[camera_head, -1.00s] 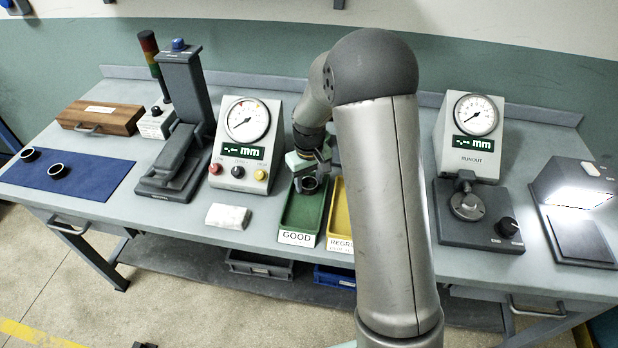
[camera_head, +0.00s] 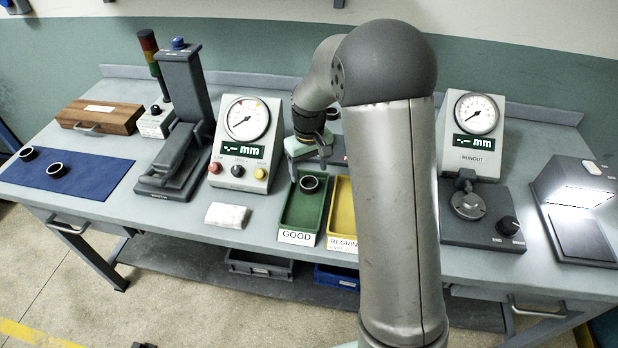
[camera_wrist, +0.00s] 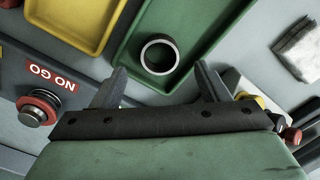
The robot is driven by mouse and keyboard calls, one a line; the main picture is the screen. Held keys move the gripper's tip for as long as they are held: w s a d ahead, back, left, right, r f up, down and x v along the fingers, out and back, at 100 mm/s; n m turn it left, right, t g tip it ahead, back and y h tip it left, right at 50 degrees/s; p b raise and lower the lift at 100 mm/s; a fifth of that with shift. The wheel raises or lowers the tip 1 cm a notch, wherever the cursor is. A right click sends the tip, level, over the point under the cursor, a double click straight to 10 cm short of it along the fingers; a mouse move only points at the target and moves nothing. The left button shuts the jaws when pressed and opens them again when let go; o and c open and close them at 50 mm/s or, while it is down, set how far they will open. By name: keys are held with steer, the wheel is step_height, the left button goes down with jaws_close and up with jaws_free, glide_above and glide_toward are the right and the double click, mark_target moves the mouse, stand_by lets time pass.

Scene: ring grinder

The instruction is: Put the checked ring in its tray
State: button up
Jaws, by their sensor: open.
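A dark ring with a bright rim (camera_head: 309,184) lies in the green tray labelled GOOD (camera_head: 292,222), toward its far end. It also shows in the wrist view (camera_wrist: 160,54), flat in the green tray (camera_wrist: 215,40). My gripper (camera_head: 312,160) is above the far end of the tray, apart from the ring. In the wrist view its two fingers (camera_wrist: 158,88) are spread wide, with nothing between them.
The yellow REGRIND tray (camera_head: 342,215) stands right of the green one, partly behind my arm. A gauge with buttons (camera_head: 240,145) and a white cloth (camera_head: 228,215) are to the left.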

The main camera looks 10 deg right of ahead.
step_height(320, 180, up, 7)
steer(key=s+r+m, duration=0.1)
steer(key=s+r, duration=0.3)
steer(key=s, duration=0.8)
steer(key=s+f+m, duration=0.2)
steer(key=s, duration=1.4)
steer(key=shift+s+f+t+b, duration=0.3)
steer(key=shift+s+f+b, duration=0.05)
steer(key=shift+s+f, duration=0.05)
